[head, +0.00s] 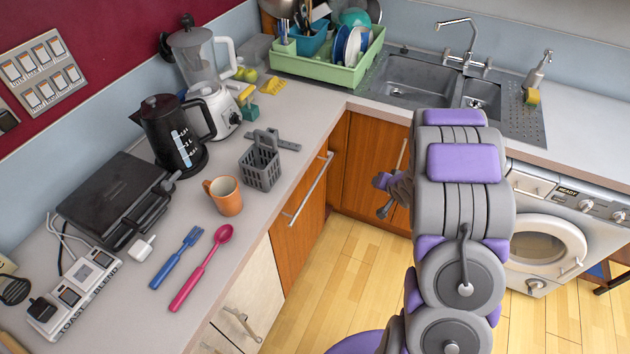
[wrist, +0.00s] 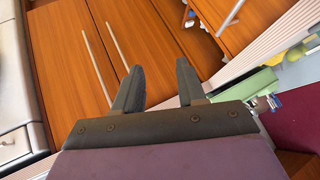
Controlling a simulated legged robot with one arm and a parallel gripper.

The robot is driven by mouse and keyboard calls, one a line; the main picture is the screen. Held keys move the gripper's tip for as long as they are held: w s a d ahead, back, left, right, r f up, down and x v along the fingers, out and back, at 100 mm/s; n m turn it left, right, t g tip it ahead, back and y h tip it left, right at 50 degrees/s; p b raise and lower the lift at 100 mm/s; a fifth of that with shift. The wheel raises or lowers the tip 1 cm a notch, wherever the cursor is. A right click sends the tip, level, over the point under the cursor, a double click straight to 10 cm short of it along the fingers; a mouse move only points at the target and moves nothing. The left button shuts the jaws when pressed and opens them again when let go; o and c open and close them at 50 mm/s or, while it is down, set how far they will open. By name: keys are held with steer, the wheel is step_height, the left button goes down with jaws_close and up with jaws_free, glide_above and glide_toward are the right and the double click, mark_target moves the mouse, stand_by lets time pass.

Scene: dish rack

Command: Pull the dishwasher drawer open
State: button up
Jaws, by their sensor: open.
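A wooden front with a long metal bar handle (head: 308,190) lies under the left counter in the head view; it looks like the dishwasher drawer. In the wrist view a wooden front (wrist: 243,35) with a bar handle (wrist: 231,14) shows at the upper right, apart from the fingers. I cannot be sure both are the same front. My gripper (head: 382,197) is in front of the corner cabinet, right of the drawer handle. Its two fingers (wrist: 160,66) are apart, with nothing between them. My arm hides part of the corner cabinets.
Corner cabinet doors (wrist: 75,60) with two bar handles stand beyond the fingers. A washing machine (head: 545,245) is at the right. A grey cutlery basket (head: 260,167) and an orange mug (head: 226,196) stand on the left counter. The wooden floor (head: 350,265) before the drawer is clear.

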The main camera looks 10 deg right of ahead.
steer(key=a+f+m+t+y+p, duration=0.1)
steer(key=a+f+m+t+y, duration=0.1)
steer(key=a+f+y, duration=0.3)
steer(key=m+t+y+p, duration=0.1)
steer(key=m+t+y, duration=0.2)
glide_toward(315, 182)
steer(key=b+x, duration=0.1)
steer(key=x, duration=0.6)
steer(key=b+x, duration=0.1)
steer(key=x, duration=0.2)
steer(key=shift+w+f+b, duration=0.15)
steer(key=shift+f+b, duration=0.15)
steer(key=shift+f, duration=0.1)
steer(key=shift+c, duration=0.3)
jaws_close()
steer(key=shift+f, duration=0.1)
